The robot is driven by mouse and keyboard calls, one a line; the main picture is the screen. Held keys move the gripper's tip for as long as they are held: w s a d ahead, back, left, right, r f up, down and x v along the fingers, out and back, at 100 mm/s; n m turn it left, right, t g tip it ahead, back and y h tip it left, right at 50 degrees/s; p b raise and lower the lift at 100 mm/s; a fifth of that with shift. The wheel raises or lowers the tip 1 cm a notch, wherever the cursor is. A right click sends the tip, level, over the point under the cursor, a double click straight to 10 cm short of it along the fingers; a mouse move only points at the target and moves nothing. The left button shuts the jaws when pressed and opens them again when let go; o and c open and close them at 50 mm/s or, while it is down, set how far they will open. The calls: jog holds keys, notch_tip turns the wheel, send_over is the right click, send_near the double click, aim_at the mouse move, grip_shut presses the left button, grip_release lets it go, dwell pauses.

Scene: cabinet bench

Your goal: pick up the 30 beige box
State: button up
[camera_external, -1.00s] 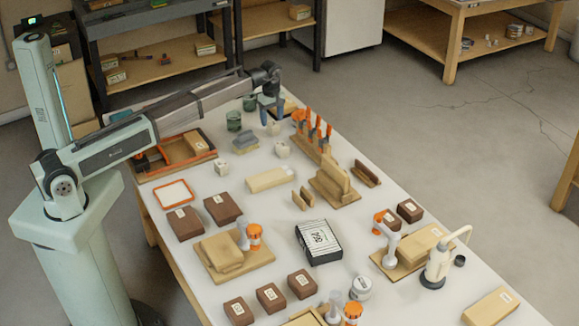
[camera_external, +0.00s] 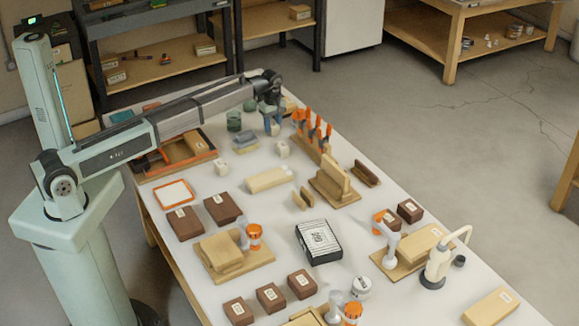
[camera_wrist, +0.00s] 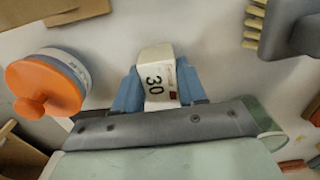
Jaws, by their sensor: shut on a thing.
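The beige box marked 30 (camera_wrist: 157,80) sits between the two blue fingers of my gripper (camera_wrist: 158,92) in the wrist view. My gripper is shut on it, with one finger on each side. In the external view my gripper (camera_external: 271,122) is low over the far part of the white table, and its fingers largely hide the box there. I cannot tell whether the box is clear of the table.
An orange-lidded jar (camera_wrist: 45,85) is close on the left in the wrist view, and a grey brush (camera_wrist: 295,25) is at upper right. A rack with orange-handled tools (camera_external: 315,135) is to the right.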

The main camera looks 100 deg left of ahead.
jog(key=shift+c, duration=1.2)
jog(key=shift+r, duration=0.15)
